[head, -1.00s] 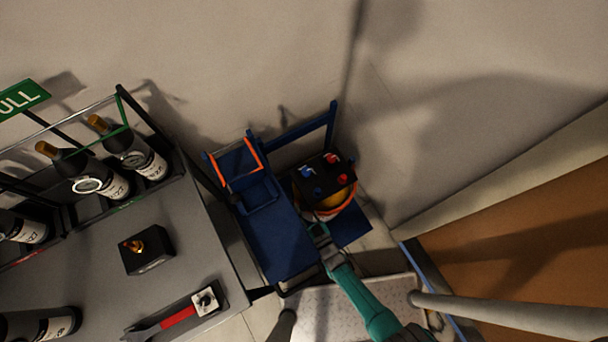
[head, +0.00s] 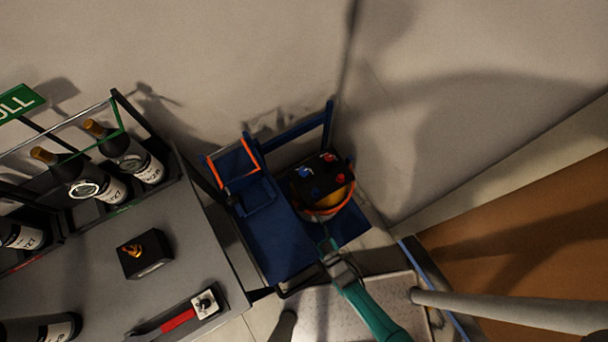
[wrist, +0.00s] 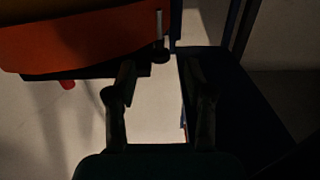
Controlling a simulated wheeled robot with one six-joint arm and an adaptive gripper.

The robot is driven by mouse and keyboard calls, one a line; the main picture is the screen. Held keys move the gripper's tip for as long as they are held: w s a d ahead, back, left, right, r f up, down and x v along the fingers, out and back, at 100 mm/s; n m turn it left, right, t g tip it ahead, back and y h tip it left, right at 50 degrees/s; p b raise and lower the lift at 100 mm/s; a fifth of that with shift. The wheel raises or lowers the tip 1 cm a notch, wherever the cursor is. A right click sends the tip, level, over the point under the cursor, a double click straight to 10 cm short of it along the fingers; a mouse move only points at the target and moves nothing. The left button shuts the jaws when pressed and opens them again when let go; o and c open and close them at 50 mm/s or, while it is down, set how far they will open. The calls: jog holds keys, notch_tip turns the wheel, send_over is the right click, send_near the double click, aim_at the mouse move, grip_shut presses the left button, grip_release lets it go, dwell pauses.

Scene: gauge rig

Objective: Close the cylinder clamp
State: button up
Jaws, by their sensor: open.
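A yellow cylinder (head: 337,196) stands on the blue cart at centre, with an orange band (head: 328,213) around its lower part, likely the clamp. A black box with red and blue knobs hides the cylinder's top. In the wrist view the orange band (wrist: 75,40) fills the upper left, with a thin pale rod (wrist: 159,22) and a dark knob (wrist: 160,54) at its right end. Whether the clamp is shut cannot be told. My gripper (head: 327,245) is just in front of the band; in the wrist view its fingers (wrist: 160,80) are apart and empty, below the knob.
The blue cart (head: 283,245) has an orange-edged frame at its left. A grey bench (head: 95,265) with bottles, a small black box (head: 144,254) and a red-handled tool (head: 178,318) stands left. Walls close in behind and a grey pole (head: 510,310) lies right.

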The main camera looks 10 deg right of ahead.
jog(key=shift+v, duration=2.55)
